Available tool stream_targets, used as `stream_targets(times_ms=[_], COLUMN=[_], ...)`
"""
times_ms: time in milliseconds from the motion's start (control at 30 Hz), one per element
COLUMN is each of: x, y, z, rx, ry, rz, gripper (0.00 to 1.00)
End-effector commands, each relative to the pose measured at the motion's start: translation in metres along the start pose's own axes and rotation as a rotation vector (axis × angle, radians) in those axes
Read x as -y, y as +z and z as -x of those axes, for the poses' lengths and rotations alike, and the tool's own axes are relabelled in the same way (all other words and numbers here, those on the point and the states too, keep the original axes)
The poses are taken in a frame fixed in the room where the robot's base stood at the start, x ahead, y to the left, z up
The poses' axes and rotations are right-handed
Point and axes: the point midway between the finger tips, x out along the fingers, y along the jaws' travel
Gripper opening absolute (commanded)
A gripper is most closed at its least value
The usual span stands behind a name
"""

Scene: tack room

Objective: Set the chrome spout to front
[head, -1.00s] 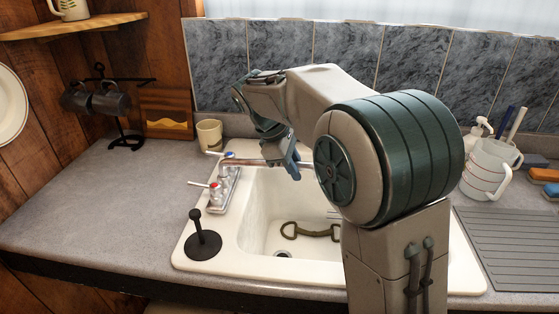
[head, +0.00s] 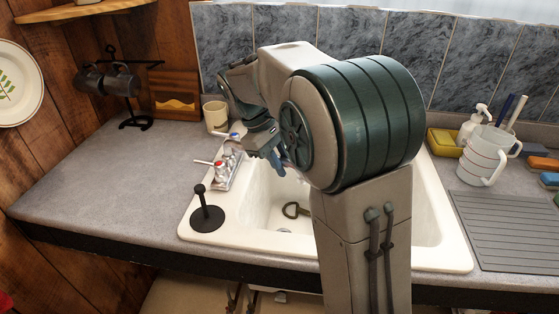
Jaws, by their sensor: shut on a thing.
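The chrome spout (head: 239,143) belongs to the tap unit at the left rim of the white sink (head: 445,235). Only a short stretch near its base shows; my gripper and arm hide the rest, so its exact direction is hard to tell. My gripper (head: 277,160) is above the left part of the basin, at the spout's outer part, and is shut on the spout. The fingertips are small and partly covered by my arm. The tap's red handle (head: 219,166) and blue handle (head: 234,136) show beside the spout base.
A black plunger-like object (head: 207,212) stands on the sink's front-left corner. A beige mug (head: 215,116) is behind the tap. An olive-coloured metal piece (head: 291,210) lies in the basin. A jug (head: 482,158) stands right. The left counter is mostly clear.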

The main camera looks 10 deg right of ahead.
Motion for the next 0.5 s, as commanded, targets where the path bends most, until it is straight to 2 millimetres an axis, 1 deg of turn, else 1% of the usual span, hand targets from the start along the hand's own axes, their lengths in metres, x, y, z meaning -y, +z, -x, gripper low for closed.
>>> stream_targets(times_ms=[100, 133, 200, 500], x=[-0.0004, -0.0003, -0.0001, 0.0007], y=[0.0000, 0.0000, -0.0002, -0.0008], z=[0.0004, 0.0005, 0.0006, 0.0021], rx=[0.000, -0.001, -0.001, -0.001], ry=[0.002, 0.002, 0.002, 0.003], rz=[-0.001, -0.001, 0.000, 0.003], gripper=[0.00, 0.25, 0.40, 0.40])
